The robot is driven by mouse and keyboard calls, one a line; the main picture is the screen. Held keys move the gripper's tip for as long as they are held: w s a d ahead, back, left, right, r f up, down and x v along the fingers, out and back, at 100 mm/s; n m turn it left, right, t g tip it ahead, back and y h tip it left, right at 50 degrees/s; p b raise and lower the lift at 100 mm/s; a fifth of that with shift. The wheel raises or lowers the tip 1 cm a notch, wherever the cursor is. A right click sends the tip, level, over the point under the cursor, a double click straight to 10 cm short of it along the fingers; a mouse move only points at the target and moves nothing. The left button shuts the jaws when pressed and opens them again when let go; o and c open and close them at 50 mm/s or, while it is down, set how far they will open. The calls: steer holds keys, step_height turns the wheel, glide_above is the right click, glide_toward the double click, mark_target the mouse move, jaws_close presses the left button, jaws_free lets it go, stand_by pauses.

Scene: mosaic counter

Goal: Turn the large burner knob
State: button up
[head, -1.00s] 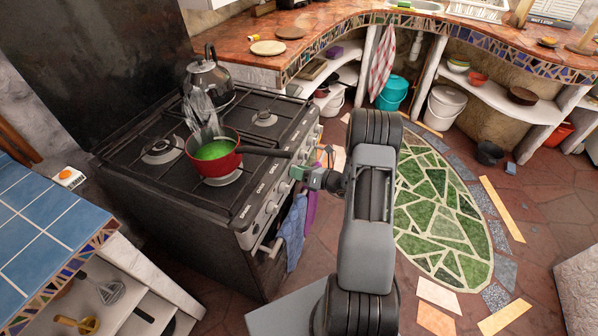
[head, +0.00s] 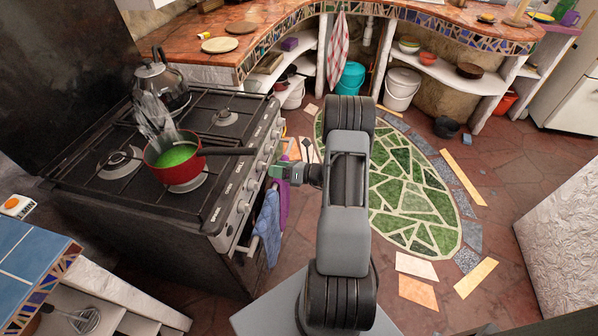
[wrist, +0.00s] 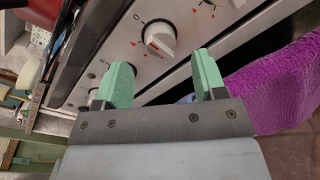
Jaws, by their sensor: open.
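The stove's front panel (head: 232,212) carries a row of white knobs. In the wrist view one white knob (wrist: 159,40) with a red mark is just beyond my fingertips, roughly between them and apart from them. A second knob (wrist: 186,4) is cut by the top edge. Which of them belongs to the large burner I cannot tell. My gripper (wrist: 161,72) has two green fingers spread apart with nothing between them. In the head view my gripper (head: 277,172) is in front of the panel's knobs, at about their height.
A red pot (head: 176,172) with green contents stands on the stove, its dark handle reaching toward the panel. A kettle (head: 161,85) is behind it. Blue (head: 268,228) and purple (head: 283,200) towels hang below the panel. The floor (head: 510,215) to the right is open.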

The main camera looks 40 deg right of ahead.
steer(key=v, duration=0.9)
steer(key=shift+d, duration=0.15)
